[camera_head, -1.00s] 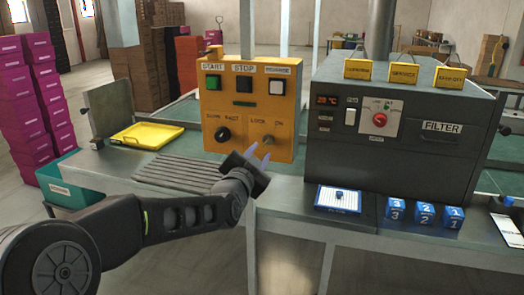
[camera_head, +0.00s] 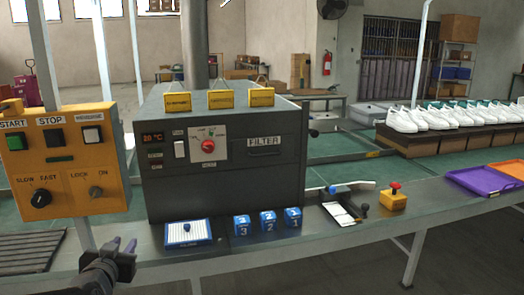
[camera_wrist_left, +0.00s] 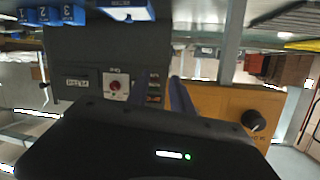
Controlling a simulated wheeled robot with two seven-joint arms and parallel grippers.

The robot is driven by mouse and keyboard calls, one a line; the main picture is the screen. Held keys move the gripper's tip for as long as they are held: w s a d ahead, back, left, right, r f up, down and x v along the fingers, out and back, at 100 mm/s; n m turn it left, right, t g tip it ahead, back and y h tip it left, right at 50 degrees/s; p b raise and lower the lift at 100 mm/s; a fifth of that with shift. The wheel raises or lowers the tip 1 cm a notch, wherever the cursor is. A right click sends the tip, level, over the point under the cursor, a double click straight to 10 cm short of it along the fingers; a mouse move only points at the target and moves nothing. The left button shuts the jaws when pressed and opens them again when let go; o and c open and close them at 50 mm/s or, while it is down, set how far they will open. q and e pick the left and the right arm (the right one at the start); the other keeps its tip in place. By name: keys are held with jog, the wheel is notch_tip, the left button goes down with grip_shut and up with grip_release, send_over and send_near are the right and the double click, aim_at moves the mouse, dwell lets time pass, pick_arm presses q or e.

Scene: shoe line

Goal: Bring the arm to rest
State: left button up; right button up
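My left gripper (camera_head: 123,245) is at the bottom left of the head view, in front of the table edge and below the orange control box (camera_head: 65,165). Its two purple fingers stand a little apart with nothing visible between them. In the left wrist view a purple finger (camera_wrist_left: 180,95) shows in front of the upside-down dark machine and orange box; the dark gripper body hides the lower part. My right gripper is in neither view.
The dark filter machine (camera_head: 225,170) stands on the table beside the box. In front are a blue-white pad (camera_head: 188,232), several blue numbered cubes (camera_head: 267,221), a clipboard (camera_head: 341,214) and a red-topped yellow button (camera_head: 393,198). White shoes (camera_head: 450,118) and trays (camera_head: 485,181) are at right.

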pick_arm(q)
jog(key=s+d+f+n+g+h+p, duration=0.1)
jog(key=s+d+f+g+h, duration=0.15)
jog(key=d+f, duration=0.75)
jog(key=s+d+f+n+g+h+p, duration=0.15)
jog(key=s+d+f+g, duration=0.35)
jog(key=f, duration=0.8)
jog(key=s+d+f+g+h+p, duration=0.1)
jog(key=s+d+f+g, duration=0.1)
jog(key=s+d+f, duration=0.3)
jog(key=s+d+f+g+h+p, duration=0.1)
jog(key=s+d+f, duration=0.4)
jog(key=s, duration=0.6)
jog(key=s+d+f+m+g+h+p, duration=0.1)
jog(key=s+d+f+g, duration=0.2)
jog(key=s+d+f, duration=0.2)
jog(key=s+d, duration=0.1)
jog(key=s, duration=0.1)
jog(key=shift+s+d+g+p, duration=0.3)
jog(key=shift+s+g+p, duration=0.05)
jog(key=shift+s, duration=0.05)
jog(key=shift+a, duration=0.1)
